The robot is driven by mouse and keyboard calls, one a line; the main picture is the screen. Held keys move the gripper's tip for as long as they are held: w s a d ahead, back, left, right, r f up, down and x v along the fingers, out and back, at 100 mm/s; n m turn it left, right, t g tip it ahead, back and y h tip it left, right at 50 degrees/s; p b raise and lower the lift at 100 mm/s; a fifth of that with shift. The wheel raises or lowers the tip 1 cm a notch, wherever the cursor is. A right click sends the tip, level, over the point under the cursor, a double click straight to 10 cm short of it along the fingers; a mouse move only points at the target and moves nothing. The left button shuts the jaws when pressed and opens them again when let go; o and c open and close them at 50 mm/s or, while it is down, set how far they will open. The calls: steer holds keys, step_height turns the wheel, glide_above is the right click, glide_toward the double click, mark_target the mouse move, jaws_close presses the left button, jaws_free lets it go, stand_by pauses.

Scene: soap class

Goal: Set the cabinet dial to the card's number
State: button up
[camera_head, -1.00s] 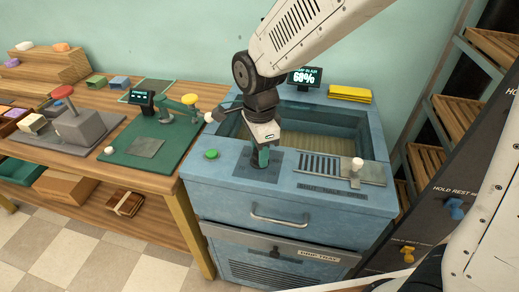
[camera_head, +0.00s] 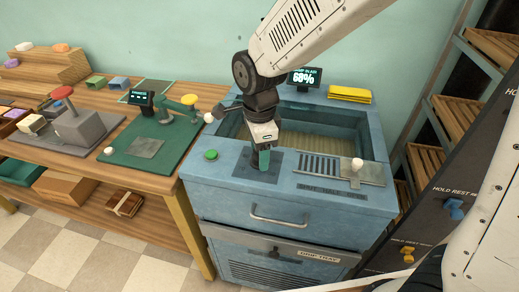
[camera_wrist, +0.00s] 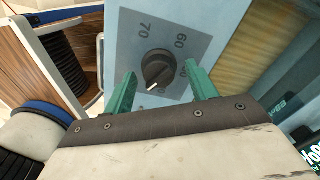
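The cabinet (camera_head: 290,203) is blue, with a dark dial plate (camera_head: 246,170) on its top, in front of a sunken basin. In the wrist view the black dial (camera_wrist: 158,66) sits on a grey plate marked 70 and 60, with another number partly hidden by the right finger. A pale mark on the dial points down and left in that view. My gripper (camera_wrist: 160,74) is open, its green fingers on either side of the dial with gaps showing. In the head view my gripper (camera_head: 264,160) covers the dial. I cannot make out a card with a number.
A small display (camera_head: 304,77) behind the basin reads about 68%. A green button (camera_head: 211,154), a slotted grate (camera_head: 320,165) and a white knob (camera_head: 357,164) flank the dial plate. Yellow folded pieces (camera_head: 350,93) lie at the back right. A wooden workbench (camera_head: 165,183) stands left.

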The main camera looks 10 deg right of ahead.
step_height(320, 180, up, 8)
steer(key=shift+f, duration=0.1)
stand_by(0.4)
steer(key=shift+s+n, duration=0.1)
steer(key=shift+n, duration=0.8)
steer(key=s+d+r+n, duration=0.3)
steer(key=s+d+n, duration=0.4)
steer(key=s+d, duration=0.2)
steer(key=s+d+r+n+t, duration=0.1)
steer(key=s+d+r+n, duration=0.1)
steer(key=s+d+n, duration=0.5)
steer(key=shift+s+d+r, duration=0.4)
steer(key=shift+s+d, duration=1.4)
steer(key=shift+d, duration=0.65)
